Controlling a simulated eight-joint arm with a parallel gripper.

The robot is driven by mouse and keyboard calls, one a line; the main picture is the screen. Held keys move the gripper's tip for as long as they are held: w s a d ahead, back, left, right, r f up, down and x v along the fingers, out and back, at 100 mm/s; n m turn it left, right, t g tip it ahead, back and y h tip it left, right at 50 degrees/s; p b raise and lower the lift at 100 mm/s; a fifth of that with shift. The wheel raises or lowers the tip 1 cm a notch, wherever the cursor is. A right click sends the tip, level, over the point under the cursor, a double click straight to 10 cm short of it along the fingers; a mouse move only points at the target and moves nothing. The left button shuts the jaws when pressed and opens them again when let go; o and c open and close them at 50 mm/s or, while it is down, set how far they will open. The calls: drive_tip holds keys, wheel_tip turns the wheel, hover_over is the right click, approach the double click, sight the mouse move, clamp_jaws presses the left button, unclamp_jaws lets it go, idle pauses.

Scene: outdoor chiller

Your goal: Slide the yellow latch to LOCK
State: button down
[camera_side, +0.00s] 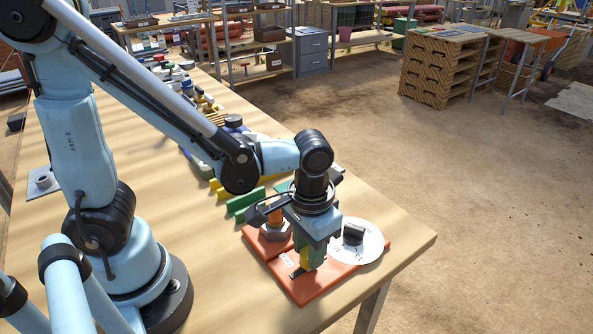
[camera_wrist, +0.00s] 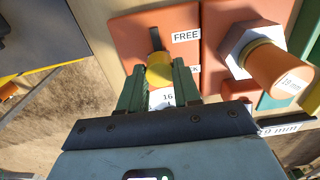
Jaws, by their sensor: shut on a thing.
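The yellow latch (camera_wrist: 159,74) sits between the green fingers of my gripper (camera_wrist: 158,82) in the wrist view. The gripper is shut on it. In the side view my gripper (camera_side: 309,257) points down at the red-orange board (camera_side: 322,284), and a bit of yellow shows beside its fingers. A dark slot (camera_wrist: 155,38) runs from the latch away from the gripper. The FREE label (camera_wrist: 186,36) lies beside that slot. A second label (camera_wrist: 194,69), mostly hidden by a finger, lies level with the latch and shows a final K.
A hex nut with an orange cylinder (camera_wrist: 272,70) stands right of the latch panel. A white dial (camera_side: 372,243) with a dark knob lies right of my gripper in the side view. Green and yellow blocks (camera_side: 245,202) stand behind. The table's right corner is clear.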

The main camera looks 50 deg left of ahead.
drive_tip(key=shift+w, duration=1.3)
drive_tip(key=c, duration=0.8)
unclamp_jaws()
drive_tip(key=shift+r, duration=0.1)
wheel_tip(320, 180, up, 12)
drive_tip(key=shift+s+f, duration=0.1)
drive_tip(key=a+t, duration=0.2)
drive_tip(key=a, duration=0.1)
drive_tip(key=a+f+t, duration=0.1)
drive_tip(key=a+t, duration=0.1)
drive_tip(key=a, duration=0.2)
drive_tip(key=a+f+t, duration=0.1)
drive_tip(key=a+t, duration=0.2)
drive_tip(key=shift+s+a, duration=0.1)
drive_tip(key=shift+a, duration=0.2)
